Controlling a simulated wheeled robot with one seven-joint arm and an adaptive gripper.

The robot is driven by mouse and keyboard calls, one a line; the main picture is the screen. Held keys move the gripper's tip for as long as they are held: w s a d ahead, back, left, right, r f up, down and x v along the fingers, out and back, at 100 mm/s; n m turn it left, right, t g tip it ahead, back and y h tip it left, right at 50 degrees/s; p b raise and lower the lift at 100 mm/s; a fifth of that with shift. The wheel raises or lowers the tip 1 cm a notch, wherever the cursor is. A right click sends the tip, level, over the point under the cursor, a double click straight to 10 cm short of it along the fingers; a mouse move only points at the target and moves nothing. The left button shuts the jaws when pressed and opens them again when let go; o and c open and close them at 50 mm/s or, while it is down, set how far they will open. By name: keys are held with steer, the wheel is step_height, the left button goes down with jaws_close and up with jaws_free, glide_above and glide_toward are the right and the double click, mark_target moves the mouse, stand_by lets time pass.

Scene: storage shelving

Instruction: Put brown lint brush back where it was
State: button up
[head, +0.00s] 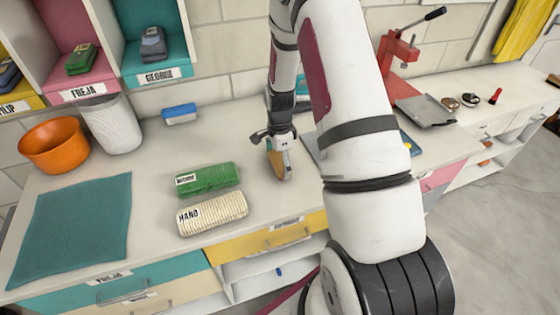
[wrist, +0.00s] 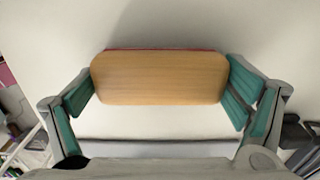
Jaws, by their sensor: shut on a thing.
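The brown lint brush (wrist: 160,78) fills the middle of the wrist view, its flat wood-coloured face toward the camera and a thin red edge along its far side. The green finger pads of my gripper (wrist: 160,90) press on its left and right ends. In the head view the brush (head: 273,160) shows as a small brown patch, partly hidden by my gripper (head: 279,160). My gripper points down over the white countertop, right of the rolled towels. I cannot tell whether the brush touches the counter.
A green rolled towel (head: 208,179) and a cream one labelled HAND (head: 213,214) lie left of my gripper. A blue-and-white sponge (head: 180,114), grey bin (head: 112,125), orange bowl (head: 55,146) and teal mat (head: 75,225) are farther left. A red press (head: 398,55) stands right.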

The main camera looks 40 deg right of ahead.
steer(key=shift+f, duration=0.1)
steer(key=o, duration=1)
step_height(320, 180, up, 12)
steer(key=b, duration=0.2)
step_height(320, 180, up, 9)
steer(key=n+t, duration=0.1)
steer(key=n, duration=0.3)
glide_above(279, 159)
steer(key=s+a, duration=0.2)
steer(key=a, duration=0.3)
steer(key=s+a+r+n+t, duration=0.2)
steer(key=s+a+r+n, duration=0.4)
steer(key=s+r+n, duration=0.1)
steer(key=s+a+r+n+t, duration=0.2)
steer(key=s+a+r+n, duration=0.5)
steer(key=s+n, duration=0.3)
steer(key=shift+s+r+t, duration=0.3)
steer(key=shift+s+r, duration=0.25)
